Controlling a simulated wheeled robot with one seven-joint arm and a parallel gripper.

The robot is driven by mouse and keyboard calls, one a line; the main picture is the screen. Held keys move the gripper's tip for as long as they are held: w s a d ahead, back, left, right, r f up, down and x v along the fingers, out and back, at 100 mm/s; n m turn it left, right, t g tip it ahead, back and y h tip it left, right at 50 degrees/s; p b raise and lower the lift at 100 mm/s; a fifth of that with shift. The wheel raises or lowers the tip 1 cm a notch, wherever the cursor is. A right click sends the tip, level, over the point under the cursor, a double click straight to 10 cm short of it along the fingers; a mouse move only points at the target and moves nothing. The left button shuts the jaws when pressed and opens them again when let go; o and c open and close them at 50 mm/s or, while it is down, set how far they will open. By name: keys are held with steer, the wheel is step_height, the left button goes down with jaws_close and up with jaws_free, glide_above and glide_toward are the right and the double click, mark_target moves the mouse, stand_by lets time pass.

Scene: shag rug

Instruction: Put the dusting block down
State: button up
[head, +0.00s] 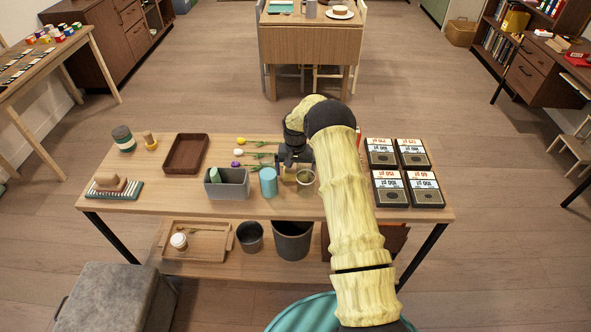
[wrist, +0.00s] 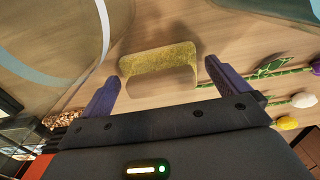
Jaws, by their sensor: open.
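The dusting block (wrist: 158,65), with a fuzzy yellow-green face and a plain wooden side, lies on the wooden table top in the wrist view. My gripper (wrist: 162,74) is open, its two purple-grey fingers apart on either side of the block, with gaps visible between block and fingers. In the head view my gripper (head: 292,163) is low over the middle of the table (head: 340,208), and a small yellowish part of the block (head: 289,178) shows just below it.
A clear glass (head: 306,180) and a blue cylinder (head: 268,182) stand close to my gripper. A grey bin (head: 228,186) is further left. Flowers (head: 258,155) lie left of the gripper. Several dark card boxes (head: 391,188) are at right. A brown tray (head: 186,153) stands at left.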

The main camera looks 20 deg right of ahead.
step_height(320, 180, up, 12)
steer(key=b, duration=0.2)
stand_by(0.6)
